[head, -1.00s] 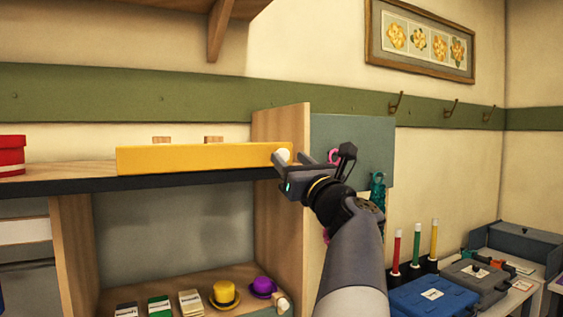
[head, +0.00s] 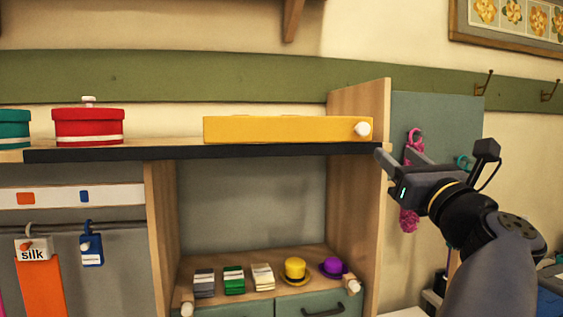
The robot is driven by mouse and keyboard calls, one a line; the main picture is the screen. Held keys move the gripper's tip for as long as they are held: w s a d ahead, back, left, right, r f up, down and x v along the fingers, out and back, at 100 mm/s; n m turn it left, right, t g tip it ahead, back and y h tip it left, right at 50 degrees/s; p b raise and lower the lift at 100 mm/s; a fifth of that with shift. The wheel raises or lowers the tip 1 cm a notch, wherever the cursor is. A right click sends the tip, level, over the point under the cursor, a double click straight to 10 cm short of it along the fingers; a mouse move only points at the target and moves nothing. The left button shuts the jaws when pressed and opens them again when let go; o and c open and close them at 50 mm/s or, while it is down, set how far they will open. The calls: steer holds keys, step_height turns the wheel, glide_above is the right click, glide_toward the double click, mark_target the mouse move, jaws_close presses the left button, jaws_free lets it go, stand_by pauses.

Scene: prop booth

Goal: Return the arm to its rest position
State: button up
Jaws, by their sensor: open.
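My gripper (head: 384,172) is in the right part of the head view, beside the right end of the shelf unit. Its jaws are open, with nothing seen between them. The yellow box (head: 280,129) with a white knob lies on the shelf top, up and left of my gripper and apart from it. My arm comes in from the lower right corner.
The wooden side panel (head: 358,200) stands close by my gripper. A grey-green board (head: 440,120) with pink hanging items (head: 408,219) is behind it. A red round box (head: 88,127) stands at the shelf's left. Small hats (head: 295,269) sit on the lower shelf.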

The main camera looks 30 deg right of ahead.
mark_target(361, 130)
steer(key=p+x, duration=0.3)
steer(key=x, duration=0.7)
steer(key=shift+w+r+p, duration=0.2)
steer(key=shift+w+p, duration=0.05)
steer(key=shift+p, duration=0.1)
steer(key=shift+w, duration=0.25)
steer(key=shift+a, duration=0.55)
steer(key=shift+d, duration=0.1)
steer(key=shift+f, duration=0.1)
